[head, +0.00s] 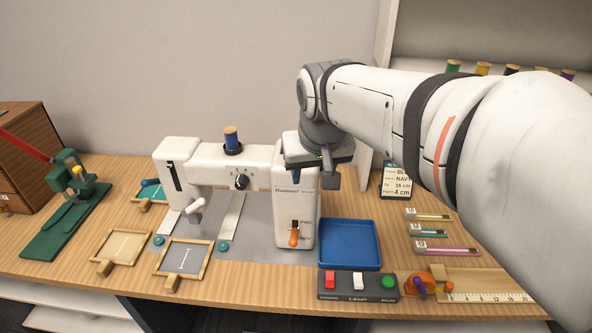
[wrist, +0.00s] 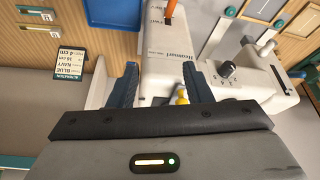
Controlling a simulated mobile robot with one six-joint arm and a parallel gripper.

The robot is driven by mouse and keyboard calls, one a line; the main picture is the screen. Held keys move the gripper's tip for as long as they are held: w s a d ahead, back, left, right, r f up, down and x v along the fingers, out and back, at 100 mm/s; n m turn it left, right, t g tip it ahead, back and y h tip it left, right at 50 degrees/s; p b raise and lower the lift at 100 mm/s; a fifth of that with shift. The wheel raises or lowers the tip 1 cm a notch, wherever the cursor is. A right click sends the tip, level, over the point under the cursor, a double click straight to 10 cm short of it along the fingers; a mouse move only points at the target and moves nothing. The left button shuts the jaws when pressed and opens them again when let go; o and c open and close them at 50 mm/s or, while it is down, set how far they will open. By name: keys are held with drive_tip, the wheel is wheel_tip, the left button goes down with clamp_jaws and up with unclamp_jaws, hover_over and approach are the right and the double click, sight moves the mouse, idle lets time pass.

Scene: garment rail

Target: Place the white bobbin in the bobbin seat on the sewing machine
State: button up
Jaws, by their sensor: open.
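The white sewing machine (head: 265,179) stands on the bench in the middle of the head view, with a blue thread spool (head: 231,138) on top. It also shows in the wrist view (wrist: 172,55). My gripper (head: 328,172) is at the machine's right end, near its top. In the wrist view its two dark fingers (wrist: 162,66) are apart, with the machine's end beyond the gap. A small yellow thing (wrist: 182,97) shows between the fingers, partly hidden by my gripper. I cannot make out the white bobbin or the bobbin seat in either view.
A blue tray (head: 348,243) and a switch box (head: 357,287) lie right of and in front of the machine. A dark label card (head: 396,180) stands behind right. Wooden frames (head: 184,260) and a green press (head: 66,215) are at left. Small labelled holders (head: 428,214) lie at right.

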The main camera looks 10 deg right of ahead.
drive_tip(key=s+f+g, duration=0.1)
drive_tip(key=s+f, duration=0.8)
drive_tip(key=s, duration=0.1)
drive_tip(key=shift+s+f+n+g, duration=0.3)
drive_tip(key=shift+s+g, duration=0.1)
drive_tip(key=shift+c, duration=0.2)
